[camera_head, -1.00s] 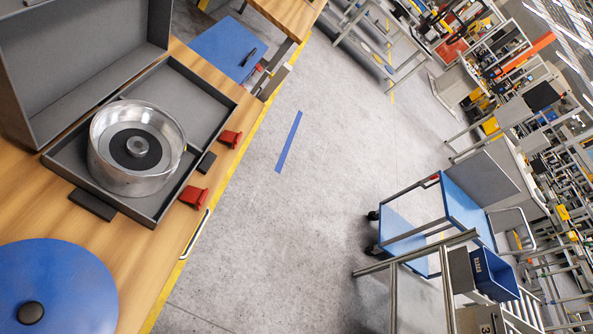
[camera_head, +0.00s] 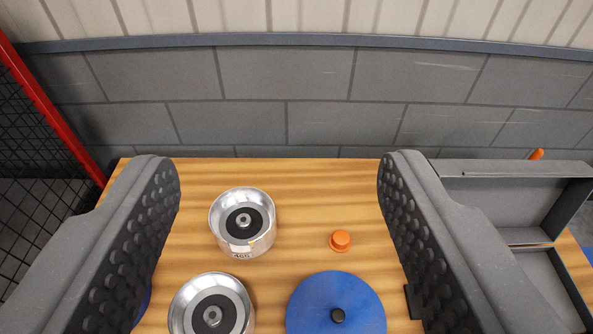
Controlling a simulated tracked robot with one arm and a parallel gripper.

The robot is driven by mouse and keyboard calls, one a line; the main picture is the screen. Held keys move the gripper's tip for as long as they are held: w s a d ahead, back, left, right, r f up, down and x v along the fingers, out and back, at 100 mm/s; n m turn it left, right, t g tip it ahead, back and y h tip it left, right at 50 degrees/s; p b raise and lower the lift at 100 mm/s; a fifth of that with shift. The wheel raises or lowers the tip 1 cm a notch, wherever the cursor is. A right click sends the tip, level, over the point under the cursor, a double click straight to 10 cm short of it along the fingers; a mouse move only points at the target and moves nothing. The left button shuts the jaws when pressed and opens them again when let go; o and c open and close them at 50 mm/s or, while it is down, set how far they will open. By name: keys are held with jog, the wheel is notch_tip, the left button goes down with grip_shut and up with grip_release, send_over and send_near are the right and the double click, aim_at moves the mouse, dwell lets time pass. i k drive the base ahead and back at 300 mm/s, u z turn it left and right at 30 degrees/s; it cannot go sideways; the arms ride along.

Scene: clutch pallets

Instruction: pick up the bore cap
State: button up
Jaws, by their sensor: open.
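The bore cap looks to be the small orange round cap (camera_head: 340,240) on the wooden table, right of the picture's middle. My gripper (camera_head: 275,165) is open and empty, with its two dark studded fingers at the left and right of the picture. The cap appears in the gap between the fingers, nearer the right one, and lies apart from both, on the table beyond them. Nothing covers the cap.
A silver clutch drum (camera_head: 243,222) marked 465 stands left of the cap, with another drum (camera_head: 211,305) nearer. A blue disc with a black knob (camera_head: 336,303) lies just below the cap. An open grey case (camera_head: 515,169) is at right. A grey wall (camera_head: 300,95) rises behind the table (camera_head: 310,185).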

aim_at(340, 240)
jog(key=k, duration=1.15)
jog(key=z, duration=0.45)
jog(key=i, duration=1.65)
